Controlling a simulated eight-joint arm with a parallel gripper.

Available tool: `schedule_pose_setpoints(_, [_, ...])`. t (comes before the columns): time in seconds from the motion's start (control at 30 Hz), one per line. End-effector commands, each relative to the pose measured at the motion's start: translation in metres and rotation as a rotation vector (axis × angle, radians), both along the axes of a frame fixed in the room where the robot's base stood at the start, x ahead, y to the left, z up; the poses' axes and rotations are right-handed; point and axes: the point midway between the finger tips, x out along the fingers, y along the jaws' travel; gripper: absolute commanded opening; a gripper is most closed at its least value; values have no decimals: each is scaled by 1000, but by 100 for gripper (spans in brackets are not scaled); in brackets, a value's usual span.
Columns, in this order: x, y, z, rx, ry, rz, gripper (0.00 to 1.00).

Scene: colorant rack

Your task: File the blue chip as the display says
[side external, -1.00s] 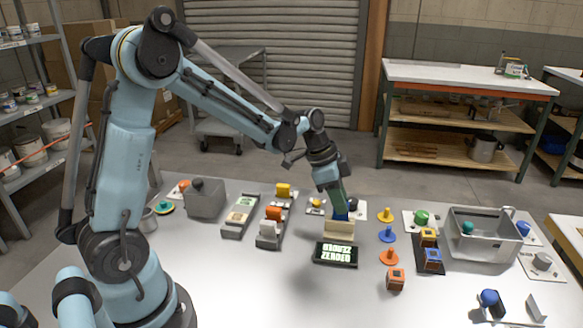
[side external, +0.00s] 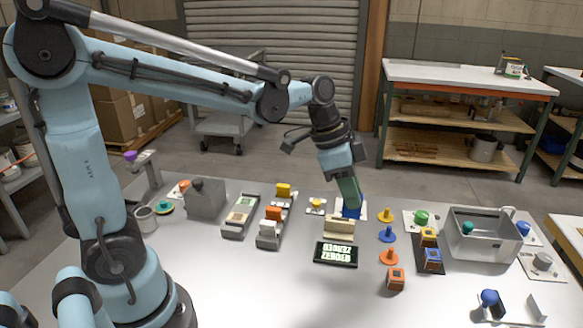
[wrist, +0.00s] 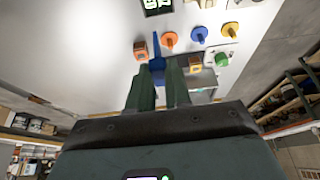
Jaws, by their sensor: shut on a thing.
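My gripper (side external: 350,198) has green fingers, tilted downward behind the beige stand (side external: 339,229). It is shut on the blue chip (side external: 354,210), which shows low between the fingers. In the wrist view the blue chip (wrist: 157,64) is between the fingertips of my gripper (wrist: 157,75), and its lower part is hidden by them. The display (side external: 335,254) is a black panel in front of the stand with two lines of pale green text; the lower line seems to read "ZEROED". I cannot tell whether the chip touches the surface below.
Yellow (side external: 386,215), blue (side external: 387,234) and orange (side external: 389,257) pegs stand right of the display. An orange cube (side external: 395,279) is nearer. Block racks (side external: 268,242) stand left, a metal bin (side external: 485,253) right.

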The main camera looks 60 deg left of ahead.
Motion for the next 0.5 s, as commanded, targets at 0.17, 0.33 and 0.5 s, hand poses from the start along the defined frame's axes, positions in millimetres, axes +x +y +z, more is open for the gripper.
schedule_pose_setpoints(0.17, [5,70,-6,14,14,18,0])
schedule_pose_setpoints(0.33, [-4,139,-12,17,23,18,0])
schedule_pose_setpoints(0.5, [-25,205,-18,11,22,17,0])
